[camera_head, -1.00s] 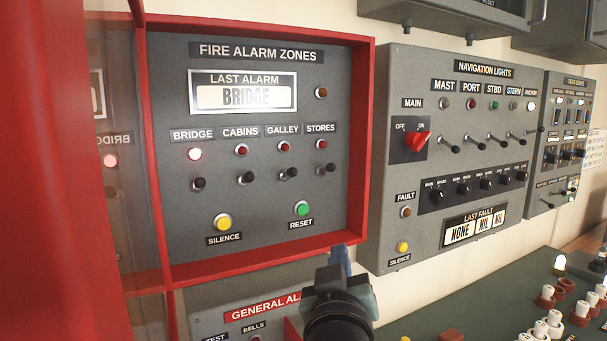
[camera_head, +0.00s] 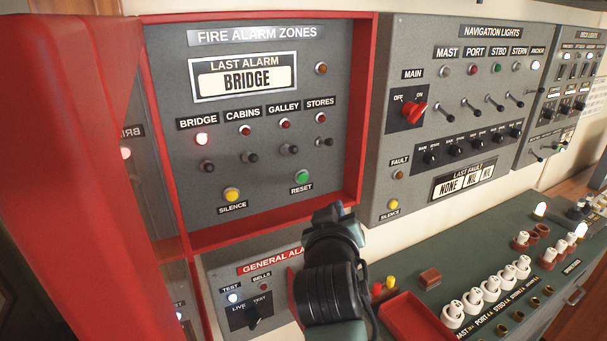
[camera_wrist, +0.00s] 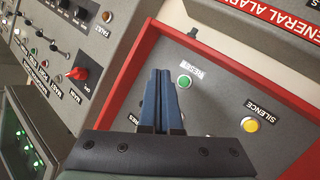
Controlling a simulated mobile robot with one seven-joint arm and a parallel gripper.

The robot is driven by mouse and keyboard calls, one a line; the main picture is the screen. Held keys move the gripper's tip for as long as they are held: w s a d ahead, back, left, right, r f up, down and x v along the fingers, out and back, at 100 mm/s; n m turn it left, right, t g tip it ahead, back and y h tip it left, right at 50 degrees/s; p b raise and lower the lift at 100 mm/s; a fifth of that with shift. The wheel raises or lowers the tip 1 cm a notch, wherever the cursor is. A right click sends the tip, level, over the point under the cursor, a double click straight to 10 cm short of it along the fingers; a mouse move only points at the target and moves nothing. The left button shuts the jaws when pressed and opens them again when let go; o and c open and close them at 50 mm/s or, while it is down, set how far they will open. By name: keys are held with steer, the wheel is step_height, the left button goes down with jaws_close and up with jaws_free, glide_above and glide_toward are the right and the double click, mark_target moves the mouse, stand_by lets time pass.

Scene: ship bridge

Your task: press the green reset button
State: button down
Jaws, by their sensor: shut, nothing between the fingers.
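The green reset button (camera_head: 302,177) sits at the lower right of the grey fire alarm panel (camera_head: 270,110), above its RESET label. In the wrist view the green button (camera_wrist: 184,81) lies just right of the fingertips. My gripper (camera_head: 337,209) is in front of the panel's lower right, below and right of the button in the head view. In the wrist view my gripper (camera_wrist: 160,75) has its two blue fingers shut together and empty. It appears apart from the button.
A yellow silence button (camera_head: 232,194) is left of the reset button. A red frame (camera_head: 357,120) stands out around the panel, and its red door (camera_head: 75,150) is open at left. The navigation lights panel (camera_head: 440,130) is at right. A green console (camera_head: 470,260) lies below.

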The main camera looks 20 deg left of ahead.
steer(key=shift+w+a+b, duration=0.7)
steer(key=shift+w+a, duration=2.4)
steer(key=shift+a, duration=0.05)
steer(key=shift+w+a, duration=0.1)
steer(key=shift+w+a, duration=0.2)
steer(key=shift+w+a, duration=0.3)
stand_by(0.7)
steer(key=shift+s+d+r, duration=0.1)
steer(key=shift+s+d, duration=0.5)
steer(key=shift+s, duration=0.05)
stand_by(0.3)
steer(key=shift+s+d+p, duration=0.8)
steer(key=shift+s+d, duration=0.95)
steer(key=shift+d, duration=0.05)
